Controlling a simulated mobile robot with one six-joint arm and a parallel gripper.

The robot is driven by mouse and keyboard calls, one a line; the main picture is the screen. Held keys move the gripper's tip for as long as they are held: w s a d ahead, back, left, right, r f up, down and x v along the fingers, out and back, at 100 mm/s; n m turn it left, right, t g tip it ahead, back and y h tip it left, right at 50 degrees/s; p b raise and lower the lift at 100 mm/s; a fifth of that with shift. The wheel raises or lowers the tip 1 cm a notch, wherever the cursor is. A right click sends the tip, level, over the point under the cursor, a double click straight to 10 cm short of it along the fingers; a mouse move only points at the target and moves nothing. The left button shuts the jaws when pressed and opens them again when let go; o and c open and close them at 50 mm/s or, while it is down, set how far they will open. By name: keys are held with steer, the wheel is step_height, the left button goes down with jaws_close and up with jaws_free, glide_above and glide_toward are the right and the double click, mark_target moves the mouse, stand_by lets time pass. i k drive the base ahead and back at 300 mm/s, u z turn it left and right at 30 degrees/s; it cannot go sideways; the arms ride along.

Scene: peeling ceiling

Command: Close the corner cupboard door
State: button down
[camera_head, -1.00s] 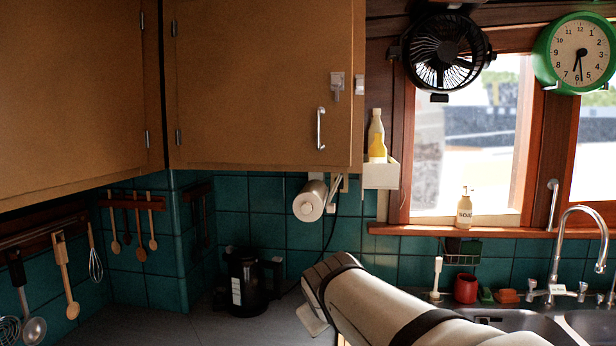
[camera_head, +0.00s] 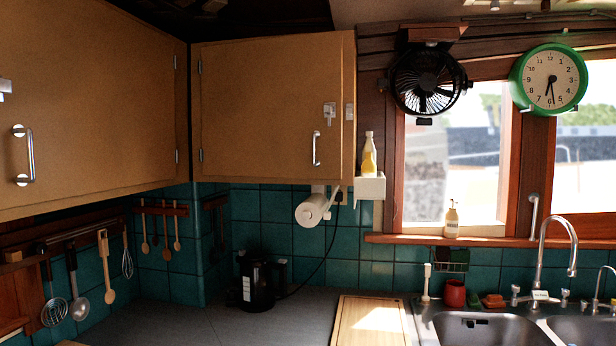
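The corner cupboard door (camera_head: 262,105) is a tan wooden panel on the upper wall, left of the window. Its hinges are on its left edge. A metal handle (camera_head: 316,148) sits low near its right edge, with a pale latch piece (camera_head: 329,112) above it. The door lies close to the cupboard front; I cannot tell whether a small gap is left at its right edge. My gripper is not in view.
Another tan cupboard door (camera_head: 85,100) with a handle fills the upper left. Below are a black kettle (camera_head: 254,281), a paper roll (camera_head: 311,211), a wooden board (camera_head: 372,320) and the sink (camera_head: 488,329). Utensils hang at the left. Grey counter left of the kettle is clear.

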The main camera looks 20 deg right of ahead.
mark_target(263, 101)
steer(key=z, duration=0.5)
steer(key=i, duration=1.1)
steer(key=u, duration=0.15)
